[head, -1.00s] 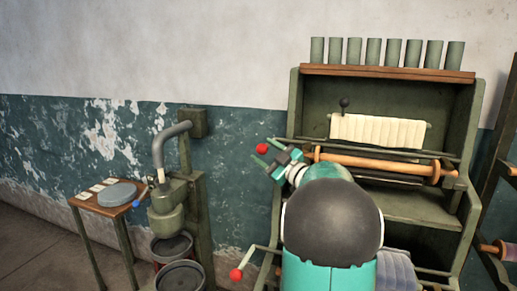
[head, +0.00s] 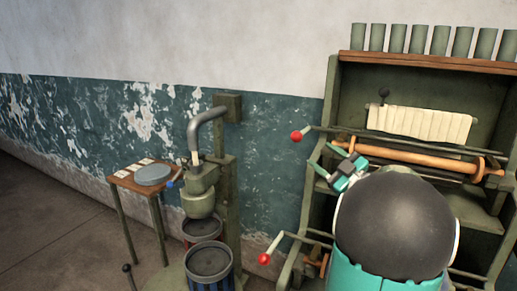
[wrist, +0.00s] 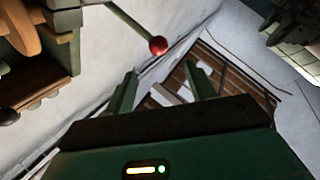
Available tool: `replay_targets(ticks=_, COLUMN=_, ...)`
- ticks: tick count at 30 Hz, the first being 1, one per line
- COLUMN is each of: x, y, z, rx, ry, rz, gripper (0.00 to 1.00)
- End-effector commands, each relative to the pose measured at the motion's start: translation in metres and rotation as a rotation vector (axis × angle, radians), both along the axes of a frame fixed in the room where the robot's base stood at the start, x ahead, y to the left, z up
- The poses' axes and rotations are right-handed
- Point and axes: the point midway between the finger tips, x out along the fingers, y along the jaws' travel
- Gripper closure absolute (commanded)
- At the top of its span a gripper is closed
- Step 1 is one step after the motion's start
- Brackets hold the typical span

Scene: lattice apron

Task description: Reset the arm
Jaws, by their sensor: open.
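My gripper (head: 318,156) is in front of the green cabinet (head: 334,92), at its left side. In the wrist view my gripper (wrist: 160,82) has its two green fingers apart with nothing between them. A red-knobbed crank (head: 296,136) sticks out from the cabinet near the gripper; its red knob (wrist: 158,46) shows above the fingers in the wrist view. I cannot tell the exact gap between finger and crank. My dark rounded arm link hides part of the cabinet's lower half.
A wooden roller (head: 410,155) and a cream cloth (head: 420,123) are on the cabinet, with several green cylinders (head: 417,39) on top. A second red knob (head: 264,258) sits lower. A green machine (head: 200,190) stands left above buckets (head: 210,260), beside a small table (head: 127,180).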

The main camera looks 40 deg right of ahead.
Motion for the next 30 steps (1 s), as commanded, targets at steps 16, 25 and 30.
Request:
replay_targets(ticks=16, x=0.050, y=0.048, z=0.034, rx=0.085, ry=0.058, rz=-0.223, gripper=0.45)
replay_targets(ticks=25, x=0.057, y=0.141, z=0.022, rx=0.316, ry=0.284, rz=-0.421, gripper=0.45)
replay_targets(ticks=30, x=0.032, y=0.213, z=-0.011, rx=0.448, ry=0.500, rz=-0.455, gripper=0.45)
